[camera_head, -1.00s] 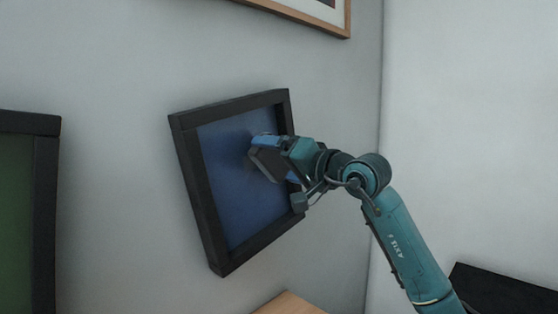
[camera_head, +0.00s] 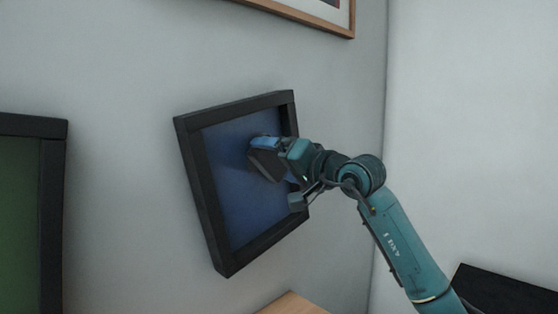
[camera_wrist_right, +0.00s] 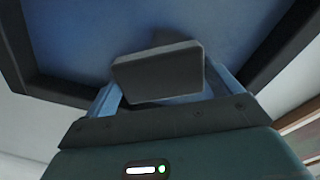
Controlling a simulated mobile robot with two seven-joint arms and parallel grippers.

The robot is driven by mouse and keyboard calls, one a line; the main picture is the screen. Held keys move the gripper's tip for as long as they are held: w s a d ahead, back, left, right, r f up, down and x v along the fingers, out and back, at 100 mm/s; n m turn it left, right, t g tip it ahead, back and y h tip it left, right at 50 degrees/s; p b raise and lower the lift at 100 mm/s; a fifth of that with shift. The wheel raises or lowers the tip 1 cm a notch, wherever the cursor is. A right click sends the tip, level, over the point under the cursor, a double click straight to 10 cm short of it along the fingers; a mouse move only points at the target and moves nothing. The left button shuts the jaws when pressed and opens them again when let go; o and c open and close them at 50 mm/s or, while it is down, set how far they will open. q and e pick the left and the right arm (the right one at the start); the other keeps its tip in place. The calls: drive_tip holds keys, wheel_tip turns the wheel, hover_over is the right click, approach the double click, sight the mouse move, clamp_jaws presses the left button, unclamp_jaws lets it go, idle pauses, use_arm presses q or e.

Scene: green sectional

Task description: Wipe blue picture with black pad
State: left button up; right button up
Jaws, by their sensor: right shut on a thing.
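The blue picture (camera_head: 235,200) hangs tilted on the grey wall in a thick black frame; it also fills the top of the right wrist view (camera_wrist_right: 80,40). My right gripper (camera_head: 266,155) is in front of the picture's right half. It is shut on the black pad (camera_head: 264,164), which also shows between the fingers in the right wrist view (camera_wrist_right: 158,72). The pad is at or very close to the blue surface; I cannot tell whether it touches. The gripper and pad hide part of the picture. My left gripper is not in view.
A green picture in a black frame (camera_head: 52,220) hangs at the left. A wood-framed picture (camera_head: 300,14) hangs above. A wooden surface (camera_head: 292,304) lies below, and a black object (camera_head: 500,288) is at the lower right.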

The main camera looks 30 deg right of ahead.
sight(251, 164)
drive_tip(key=shift+w, duration=0.1)
drive_tip(key=shift+a+f, duration=0.1)
drive_tip(key=shift+a, duration=0.35)
drive_tip(key=shift+s+a+f+b, duration=0.15)
drive_tip(key=shift+s+a+b, duration=0.2)
drive_tip(key=shift+a, duration=0.35)
drive_tip(key=shift+s+a+f+b, duration=0.15)
drive_tip(key=shift+s+a+b, duration=0.15)
drive_tip(key=shift+a, duration=0.4)
drive_tip(key=shift+w+d+r+p, duration=0.15)
drive_tip(key=shift+w+d, duration=0.1)
drive_tip(key=shift+d, duration=0.35)
drive_tip(key=shift+w+d+r+p, duration=0.1)
drive_tip(key=shift+w+d+r, duration=0.15)
drive_tip(key=shift+d, duration=0.35)
drive_tip(key=shift+w+d+r+p, duration=0.15)
drive_tip(key=shift+w+d, duration=0.1)
drive_tip(key=shift+d, duration=0.35)
drive_tip(key=shift+f, duration=0.1)
